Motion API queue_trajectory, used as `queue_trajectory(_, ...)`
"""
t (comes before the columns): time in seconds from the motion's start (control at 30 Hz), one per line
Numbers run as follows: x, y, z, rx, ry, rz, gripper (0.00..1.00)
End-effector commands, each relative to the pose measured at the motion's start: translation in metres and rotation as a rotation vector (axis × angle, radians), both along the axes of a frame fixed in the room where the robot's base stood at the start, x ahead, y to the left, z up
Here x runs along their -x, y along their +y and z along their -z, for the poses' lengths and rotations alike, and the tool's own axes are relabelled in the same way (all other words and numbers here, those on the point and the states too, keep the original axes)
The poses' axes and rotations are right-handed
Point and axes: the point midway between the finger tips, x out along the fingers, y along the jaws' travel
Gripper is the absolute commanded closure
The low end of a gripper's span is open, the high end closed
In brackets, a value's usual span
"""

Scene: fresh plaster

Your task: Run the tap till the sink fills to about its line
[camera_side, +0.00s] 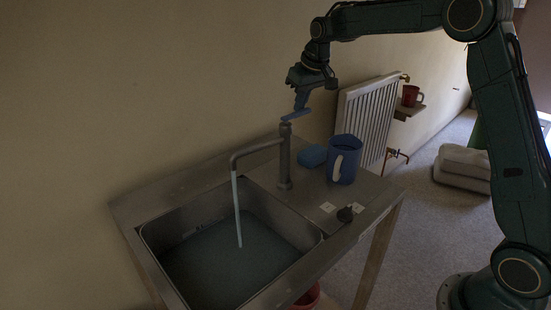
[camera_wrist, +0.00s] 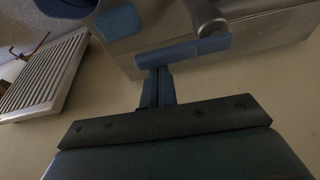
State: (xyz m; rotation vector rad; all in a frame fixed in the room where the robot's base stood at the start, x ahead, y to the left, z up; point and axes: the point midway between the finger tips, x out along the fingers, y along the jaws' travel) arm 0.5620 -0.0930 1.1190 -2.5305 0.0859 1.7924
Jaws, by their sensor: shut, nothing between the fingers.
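The tap (camera_side: 284,165) stands upright at the back of the steel counter, and a stream of water (camera_side: 238,215) falls from its spout. The sink (camera_side: 305,225) holds grey-blue water (camera_side: 225,262) below its rim; I cannot make out the fill line clearly. The tap's blue lever (camera_side: 294,116) sits on top of the column and also shows in the wrist view (camera_wrist: 190,51). My gripper (camera_side: 301,101) is shut and empty, its fingertips (camera_wrist: 155,72) right at the lever; I cannot tell whether they touch.
A blue mug (camera_side: 345,158) and a blue sponge (camera_side: 311,156) stand right of the tap. A dark plug-like piece (camera_side: 345,214) lies near the front edge. A radiator (camera_side: 368,115) and a shelf with a red mug (camera_side: 410,96) are behind. A red bucket (camera_side: 308,298) sits below.

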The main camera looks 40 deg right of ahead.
Motion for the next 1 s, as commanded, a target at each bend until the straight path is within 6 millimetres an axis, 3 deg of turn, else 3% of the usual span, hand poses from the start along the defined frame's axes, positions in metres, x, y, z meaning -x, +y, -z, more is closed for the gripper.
queue_trajectory(0.47, 0.013, 0.0, 0.0, 0.0, 0.003, 0.165, 1.0)
queue_trajectory(1.0, 0.045, 0.009, 0.0, 0.0, 0.003, 0.664, 1.0)
